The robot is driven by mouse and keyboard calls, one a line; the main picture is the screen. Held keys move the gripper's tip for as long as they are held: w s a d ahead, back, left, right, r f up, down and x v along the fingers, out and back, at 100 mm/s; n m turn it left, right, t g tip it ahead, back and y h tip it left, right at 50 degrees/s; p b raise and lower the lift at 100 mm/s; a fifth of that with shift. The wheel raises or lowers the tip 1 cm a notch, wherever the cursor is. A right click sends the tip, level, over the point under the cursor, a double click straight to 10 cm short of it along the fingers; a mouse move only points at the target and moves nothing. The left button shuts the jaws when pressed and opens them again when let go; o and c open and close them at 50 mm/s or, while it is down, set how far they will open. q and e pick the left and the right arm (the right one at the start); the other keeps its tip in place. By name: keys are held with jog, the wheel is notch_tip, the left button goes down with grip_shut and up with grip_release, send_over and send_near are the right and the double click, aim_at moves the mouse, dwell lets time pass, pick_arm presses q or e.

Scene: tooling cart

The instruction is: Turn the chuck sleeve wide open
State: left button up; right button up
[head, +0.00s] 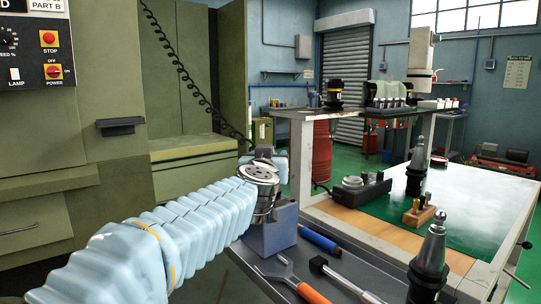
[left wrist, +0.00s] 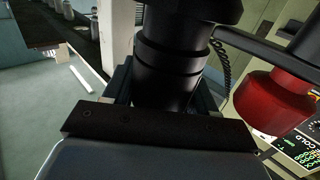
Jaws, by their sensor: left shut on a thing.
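The chuck (head: 258,174), a metal cylinder with a round, holed top face, stands upright in a blue block (head: 274,230) on the grey cart top. My left arm comes in from the left in a pale blue ribbed cover. My left gripper (head: 262,187) is at the chuck and shut on its sleeve; the fingers are mostly hidden in the head view. In the left wrist view, a dark ringed cylinder (left wrist: 172,65) stands close beyond a black bar of the gripper. How far the sleeve is turned cannot be told. My right gripper is not in view.
An orange-handled wrench (head: 300,285), a blue-handled tool (head: 320,241) and a metal bar tool lie right of the block. A dark tool holder (head: 431,262) stands at the front right. A green machine (head: 60,180) is at left; a workbench (head: 465,200) is at right.

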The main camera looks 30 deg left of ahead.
pick_arm(q)
jog(key=shift+s+a+n+g+y, duration=0.1)
jog(key=shift+a+n+g+y, duration=0.05)
jog(key=shift+n+g+y, duration=0.85)
jog(key=shift+s+a+n+g+y, duration=0.1)
jog(key=shift+n+g+y, duration=0.6)
jog(key=shift+y, duration=0.6)
jog(key=shift+n, duration=0.3)
jog(key=o, duration=1)
jog(key=shift+d, duration=0.1)
jog(key=v, duration=1.3)
jog(key=shift+s+d, duration=0.2)
jog(key=shift+d, duration=0.1)
